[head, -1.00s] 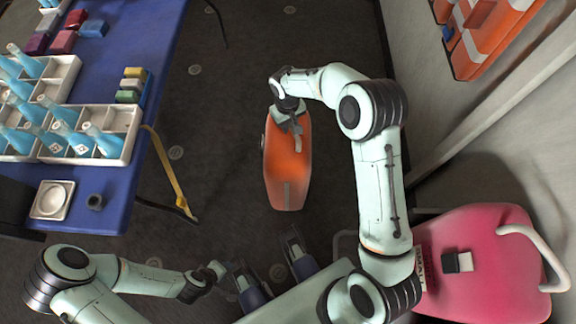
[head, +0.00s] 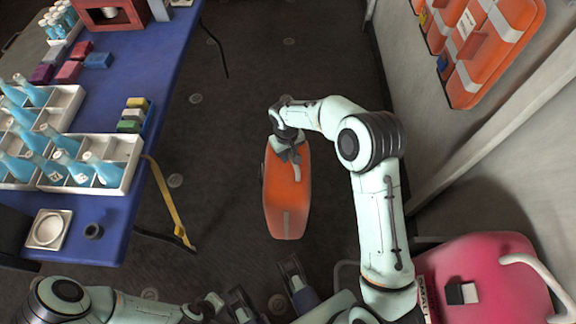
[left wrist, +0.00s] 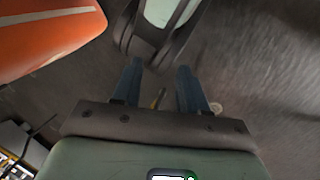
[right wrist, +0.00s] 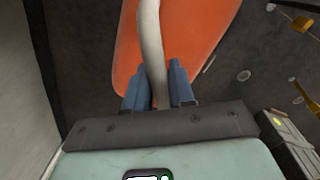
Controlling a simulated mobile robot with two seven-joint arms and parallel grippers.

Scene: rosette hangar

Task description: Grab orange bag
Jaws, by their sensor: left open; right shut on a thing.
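The orange bag (head: 285,205) hangs or stands over the dark floor in the middle of the head view, with a grey strip along it. My right gripper (head: 290,153) is at the bag's upper end. In the right wrist view its blue fingers (right wrist: 158,88) are shut on the bag's pale handle strap (right wrist: 150,40), with the orange body (right wrist: 195,40) beyond. My left gripper (head: 268,290) is low in the head view, apart from the bag. In the left wrist view its fingers (left wrist: 160,85) are open with nothing between them, and the bag (left wrist: 40,35) shows at upper left.
A blue table (head: 110,210) on the left holds white trays of bottles, coloured blocks and a dish. A pink case (head: 490,270) with a pale handle is at lower right. Orange bags (head: 480,50) are on the right wall. Dark floor around the bag is clear.

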